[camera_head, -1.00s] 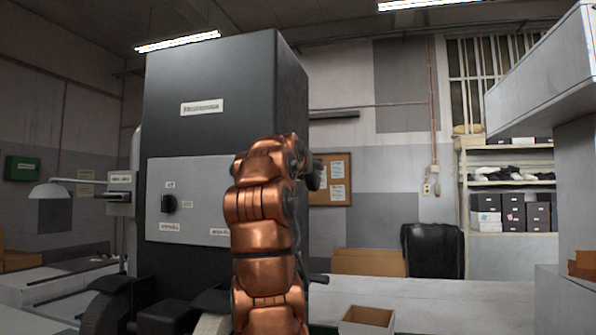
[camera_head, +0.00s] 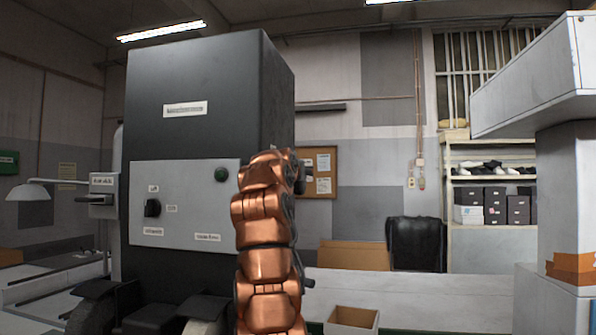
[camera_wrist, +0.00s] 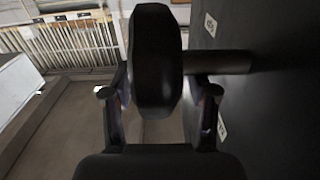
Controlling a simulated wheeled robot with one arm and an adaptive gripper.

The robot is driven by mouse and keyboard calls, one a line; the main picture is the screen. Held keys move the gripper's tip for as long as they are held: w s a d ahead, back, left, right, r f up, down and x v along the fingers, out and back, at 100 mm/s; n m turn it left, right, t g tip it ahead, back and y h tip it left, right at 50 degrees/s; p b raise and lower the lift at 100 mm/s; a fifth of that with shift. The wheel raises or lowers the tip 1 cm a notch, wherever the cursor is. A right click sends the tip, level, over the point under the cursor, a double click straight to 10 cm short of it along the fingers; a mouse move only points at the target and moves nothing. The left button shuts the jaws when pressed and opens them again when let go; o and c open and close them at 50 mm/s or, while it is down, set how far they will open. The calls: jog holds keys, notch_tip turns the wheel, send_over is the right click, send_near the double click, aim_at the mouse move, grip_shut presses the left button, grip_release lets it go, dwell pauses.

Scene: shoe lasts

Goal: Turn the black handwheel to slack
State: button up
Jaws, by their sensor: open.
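The black handwheel (camera_wrist: 155,60) is seen nearly edge-on in the wrist view, upright in the middle. A dark shaft (camera_wrist: 218,62) runs right from it to a black wall with white labels. My gripper (camera_wrist: 158,93) is open, with one finger on each side of the wheel's lower part. I cannot tell whether either finger touches it. In the head view my copper arm stands before the right part of the black machine (camera_head: 195,85); I cannot make out the handwheel or my fingers there.
An open cardboard box (camera_head: 352,320) sits on the white bench at lower right. A grey column with an overhanging top (camera_head: 560,190) stands at right.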

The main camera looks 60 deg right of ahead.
grip_shut()
dwell(0.3)
